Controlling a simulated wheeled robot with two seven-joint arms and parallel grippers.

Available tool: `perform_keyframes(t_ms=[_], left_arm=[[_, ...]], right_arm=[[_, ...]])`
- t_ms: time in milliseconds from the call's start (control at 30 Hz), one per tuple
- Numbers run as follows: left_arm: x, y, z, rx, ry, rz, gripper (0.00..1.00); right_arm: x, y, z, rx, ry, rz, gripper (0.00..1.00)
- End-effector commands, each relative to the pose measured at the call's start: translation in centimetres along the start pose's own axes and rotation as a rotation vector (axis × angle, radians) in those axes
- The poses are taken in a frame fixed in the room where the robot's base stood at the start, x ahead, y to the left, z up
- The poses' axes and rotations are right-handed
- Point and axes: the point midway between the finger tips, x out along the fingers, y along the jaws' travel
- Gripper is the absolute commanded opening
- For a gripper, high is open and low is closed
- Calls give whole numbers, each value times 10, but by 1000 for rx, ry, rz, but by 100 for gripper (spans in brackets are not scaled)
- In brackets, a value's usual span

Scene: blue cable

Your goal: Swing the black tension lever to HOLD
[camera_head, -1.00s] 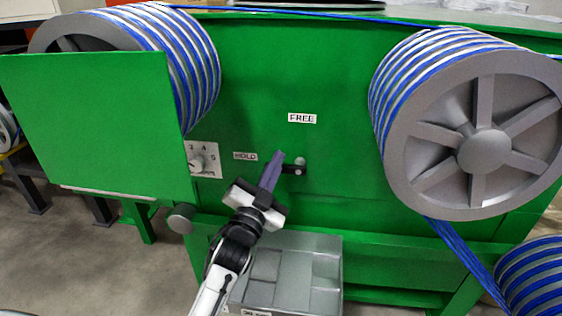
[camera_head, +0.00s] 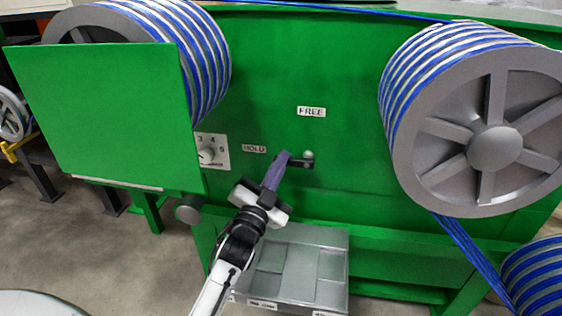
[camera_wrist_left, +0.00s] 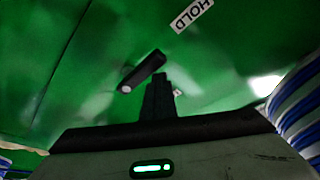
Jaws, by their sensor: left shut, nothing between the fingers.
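The black tension lever (camera_head: 306,163) is a short bar on the green machine panel. It lies roughly level, below the FREE label (camera_head: 311,112) and right of the HOLD label (camera_head: 254,149). A pale round knob (camera_head: 309,155) shows at its right end. My left gripper (camera_head: 283,157) is shut and empty, its fingertips at the lever's left part, which they partly hide. In the left wrist view, the lever (camera_wrist_left: 142,72) sits just beyond the fingertips (camera_wrist_left: 159,78); I cannot tell whether they touch. The HOLD label (camera_wrist_left: 192,14) is at the top there. My right gripper is not in view.
A large reel (camera_head: 493,148) with blue-and-white cable stands at the right, another (camera_head: 205,60) at upper left behind a green guard plate (camera_head: 105,115). A numbered dial (camera_head: 208,154) and grey knob (camera_head: 188,209) are at the left. A grey tray (camera_head: 337,268) sits below.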

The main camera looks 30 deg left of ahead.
Motion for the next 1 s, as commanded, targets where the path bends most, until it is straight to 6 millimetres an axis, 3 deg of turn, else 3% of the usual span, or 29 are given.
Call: perform_keyframes(t_ms=[33, 367, 800, 1000], left_arm=[[-3, 4, 10, 2, -22, 9, 0], [-3, 1, 7, 3, -25, 10, 0], [22, -47, -61, 2, -2, 1, 0], [27, -57, -75, 2, -1, 1, 0]], right_arm=[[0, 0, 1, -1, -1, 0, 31], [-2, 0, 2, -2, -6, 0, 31], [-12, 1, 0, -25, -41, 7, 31], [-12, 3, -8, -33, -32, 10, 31]])
